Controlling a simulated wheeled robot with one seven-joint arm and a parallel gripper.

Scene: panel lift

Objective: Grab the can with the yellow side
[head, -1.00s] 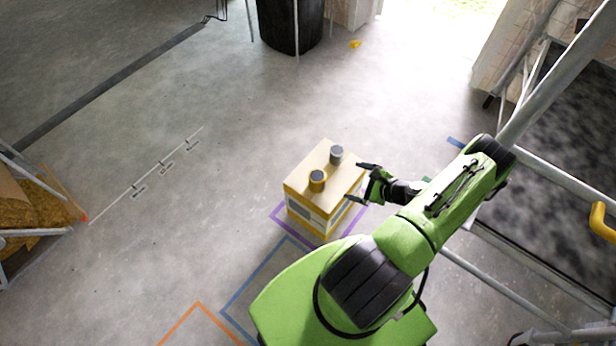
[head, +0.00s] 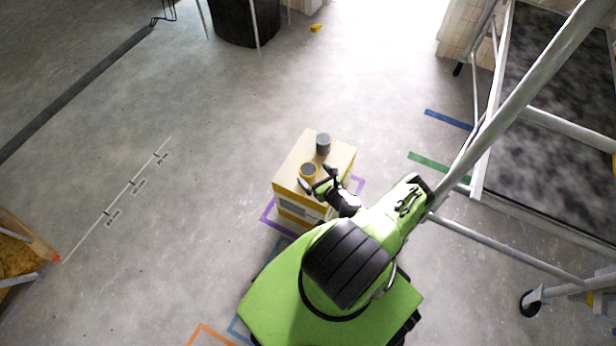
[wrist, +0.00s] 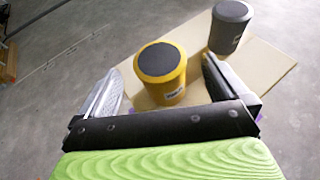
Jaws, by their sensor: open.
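The can with the yellow side (head: 308,171) stands upright on the box top, near its front left. In the wrist view the yellow can (wrist: 161,74) has a dark grey top and shows between my two fingers, just ahead of them. A grey can (head: 323,143) stands upright behind it; it also shows in the wrist view (wrist: 230,27), beyond the right finger. My gripper (head: 317,177) is open and empty, with its fingers spread at the near side of the yellow can. I cannot tell whether a finger touches it.
The cans stand on a cream-topped box (head: 341,154) with yellow and white sides, inside purple floor tape (head: 267,214). A metal scaffold (head: 520,92) stands to the right. A black bin (head: 246,22) is at the back. The floor left of the box is clear.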

